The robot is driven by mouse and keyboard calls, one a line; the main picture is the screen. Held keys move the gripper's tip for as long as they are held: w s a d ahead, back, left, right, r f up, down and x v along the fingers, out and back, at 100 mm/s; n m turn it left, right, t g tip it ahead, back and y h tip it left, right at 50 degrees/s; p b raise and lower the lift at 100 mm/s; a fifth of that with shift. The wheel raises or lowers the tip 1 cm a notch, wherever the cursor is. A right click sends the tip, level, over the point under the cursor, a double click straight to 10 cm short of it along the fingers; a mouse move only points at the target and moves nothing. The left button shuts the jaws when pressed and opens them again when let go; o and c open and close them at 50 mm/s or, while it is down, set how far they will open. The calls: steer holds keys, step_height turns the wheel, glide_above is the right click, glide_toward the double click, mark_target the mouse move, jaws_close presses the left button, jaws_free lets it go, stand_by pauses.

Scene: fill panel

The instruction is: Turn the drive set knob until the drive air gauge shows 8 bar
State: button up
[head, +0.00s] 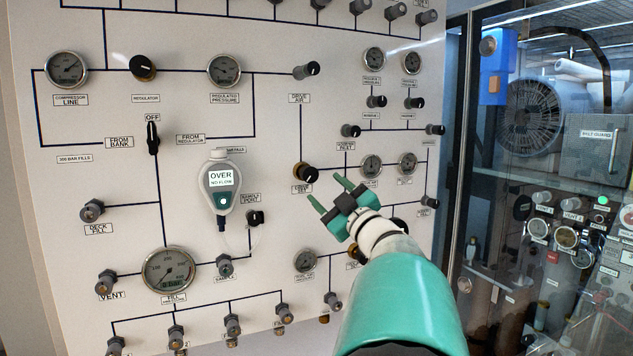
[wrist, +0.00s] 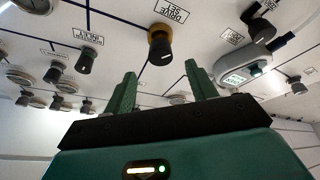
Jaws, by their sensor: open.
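The drive set knob (head: 307,172) is black on a brass-coloured base, with its "DRIVE SET" label just below it. In the wrist view the knob (wrist: 160,43) appears upside down, beyond and between my fingertips. My gripper (head: 324,187) has green fingers spread apart, empty, just right of and below the knob in the head view. In the wrist view my gripper (wrist: 160,78) has clear space between its fingers, apart from the knob. A small round gauge (head: 305,260) sits below the knob; its label and reading are too small to read, so I cannot confirm it is drive air.
A handheld meter (head: 222,187) reading "OVER" hangs left of the knob. A drive air valve (head: 306,70) is above. A large fill gauge (head: 168,271) is lower left. Several small knobs and gauges crowd the right side. A glass-fronted cabinet (head: 545,180) stands at the right.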

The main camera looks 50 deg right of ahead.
steer(key=v, duration=0.5)
steer(key=shift+s+a+f, duration=0.1)
steer(key=shift+s+f, duration=0.1)
steer(key=shift+s, duration=0.15)
stand_by(2.1)
